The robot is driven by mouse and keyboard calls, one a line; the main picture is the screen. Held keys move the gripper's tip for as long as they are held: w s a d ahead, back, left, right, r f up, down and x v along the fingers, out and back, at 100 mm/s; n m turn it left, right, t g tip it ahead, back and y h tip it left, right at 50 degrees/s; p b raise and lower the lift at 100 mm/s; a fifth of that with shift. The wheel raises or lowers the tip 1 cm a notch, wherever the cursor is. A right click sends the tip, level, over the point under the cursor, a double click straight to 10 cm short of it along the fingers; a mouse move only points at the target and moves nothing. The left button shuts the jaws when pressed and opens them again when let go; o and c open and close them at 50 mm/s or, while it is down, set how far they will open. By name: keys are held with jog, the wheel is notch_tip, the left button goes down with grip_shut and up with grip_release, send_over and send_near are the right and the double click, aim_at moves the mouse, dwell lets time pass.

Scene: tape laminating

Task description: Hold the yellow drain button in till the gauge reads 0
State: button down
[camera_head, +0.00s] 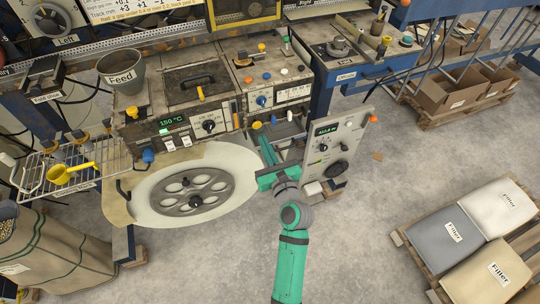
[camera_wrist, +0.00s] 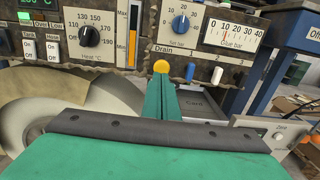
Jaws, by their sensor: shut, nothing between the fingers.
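The yellow drain button (camera_wrist: 160,67) is on the machine's front panel, under the word Drain in the wrist view. It also shows in the head view (camera_head: 257,125). My gripper (camera_wrist: 162,80) is shut and empty, its fingertips pointing at the button and just below it in the picture. I cannot tell whether they touch it or whether it is pressed in. The Glue bar gauge (camera_wrist: 231,34) has a scale from 0 to 40. Its red needle stands near 10, above 0. The gauge is small in the head view (camera_head: 293,92).
A blue Set bar dial (camera_wrist: 179,25) is above the button. A grey control box (camera_head: 336,140) stands close on the right of my gripper. A round plate with a spoked wheel (camera_head: 170,193) is at left.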

aim_at(257, 126)
jog(key=shift+x, duration=2.25)
jog(key=shift+w, duration=0.1)
jog(key=shift+w+a, duration=0.25)
jog(key=shift+w, duration=0.45)
jog(key=shift+w+a+r, duration=0.1)
jog(key=shift+r, duration=0.2)
dwell(0.3)
jog(key=shift+s+f, duration=0.1)
jog(key=shift+s, duration=0.15)
jog(key=v, duration=1.3)
jog(key=shift+s+d+f, duration=0.25)
jog(key=shift+s, duration=0.1)
